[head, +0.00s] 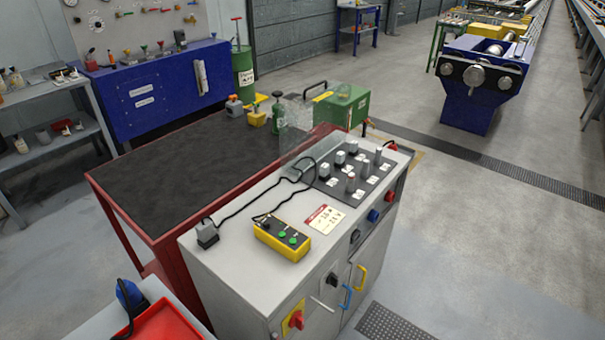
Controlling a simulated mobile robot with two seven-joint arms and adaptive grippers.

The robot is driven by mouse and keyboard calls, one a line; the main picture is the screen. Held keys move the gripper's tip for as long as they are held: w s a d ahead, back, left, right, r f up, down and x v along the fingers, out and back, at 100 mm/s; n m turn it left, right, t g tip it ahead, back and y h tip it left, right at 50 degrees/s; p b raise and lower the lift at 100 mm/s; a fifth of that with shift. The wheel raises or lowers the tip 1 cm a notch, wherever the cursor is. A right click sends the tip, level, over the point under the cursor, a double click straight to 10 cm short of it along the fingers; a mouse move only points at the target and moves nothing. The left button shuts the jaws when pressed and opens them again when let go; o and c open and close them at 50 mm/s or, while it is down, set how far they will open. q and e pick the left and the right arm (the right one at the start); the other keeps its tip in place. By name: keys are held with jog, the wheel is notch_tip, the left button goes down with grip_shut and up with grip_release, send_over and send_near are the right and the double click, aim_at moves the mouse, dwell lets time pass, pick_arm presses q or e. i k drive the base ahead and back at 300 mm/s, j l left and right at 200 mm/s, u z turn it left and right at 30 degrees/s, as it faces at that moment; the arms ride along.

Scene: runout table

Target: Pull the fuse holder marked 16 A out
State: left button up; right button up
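A dark fuse plate (344,193) lies on top of the light grey cabinet (222,262). Several fuse holders stand upright on it in two rows. A clear cover (303,142) stands raised behind the plate. Neither of my grippers is in view.
A yellow control box (282,239) with green buttons and a red-and-white card (325,218) lie before the plate. A black cable loops beside it. A red-framed table (165,185) with a mostly bare dark top adjoins behind left. A green box (342,106) stands beyond.

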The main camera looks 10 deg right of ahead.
aim_at(350, 176)
jog(key=z, duration=0.6)
jog(key=u, duration=0.45)
jog(key=i+l+u, duration=0.2)
jog(key=l+u, duration=0.15)
jog(key=i+l+u, duration=0.2)
jog(key=l+u, duration=0.2)
jog(key=i+l+u, duration=0.1)
jog(key=l+u, duration=0.6)
jog(key=l, duration=0.2)
jog(key=l+u, duration=0.2)
jog(key=l, duration=2.45)
